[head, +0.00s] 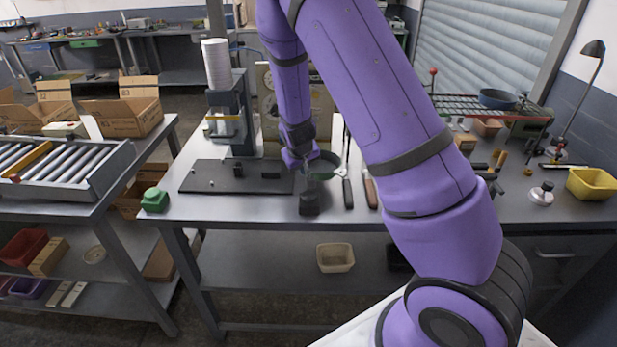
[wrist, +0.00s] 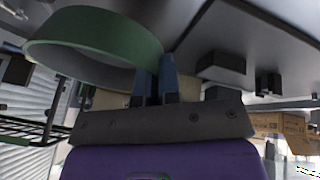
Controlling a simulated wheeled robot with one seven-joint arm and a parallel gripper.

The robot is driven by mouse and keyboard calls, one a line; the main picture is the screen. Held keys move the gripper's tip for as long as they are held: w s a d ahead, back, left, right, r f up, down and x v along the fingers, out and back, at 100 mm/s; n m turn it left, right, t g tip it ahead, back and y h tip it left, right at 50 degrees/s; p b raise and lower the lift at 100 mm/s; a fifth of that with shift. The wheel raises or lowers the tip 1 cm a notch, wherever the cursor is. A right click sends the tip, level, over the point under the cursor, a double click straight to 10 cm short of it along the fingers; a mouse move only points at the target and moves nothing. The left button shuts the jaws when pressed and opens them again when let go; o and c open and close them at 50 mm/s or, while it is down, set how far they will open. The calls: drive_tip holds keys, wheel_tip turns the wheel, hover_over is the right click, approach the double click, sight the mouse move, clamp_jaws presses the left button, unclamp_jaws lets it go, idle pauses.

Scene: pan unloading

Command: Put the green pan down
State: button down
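The green pan (head: 324,168) is at the middle of the workbench in the head view, partly hidden by my wrist. In the wrist view the green pan (wrist: 95,40) fills the upper left, with its curved side and rim showing. My gripper (wrist: 155,80) has its two blue fingers close together at the pan's near edge, shut on it. In the head view my gripper (head: 303,162) is at the pan's left side. I cannot tell whether the pan touches the workbench (head: 250,208).
A dark block (head: 309,202) and dark-handled tools (head: 371,192) are close to the pan. A press stand (head: 232,125) with a dark base plate is left. A wire rack (head: 465,104) holding a blue pan (head: 497,98) is right.

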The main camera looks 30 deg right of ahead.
sight(304, 185)
drive_tip(key=shift+f, duration=2.4)
drive_tip(key=shift+f, duration=0.1)
drive_tip(key=c, duration=1.3)
unclamp_jaws()
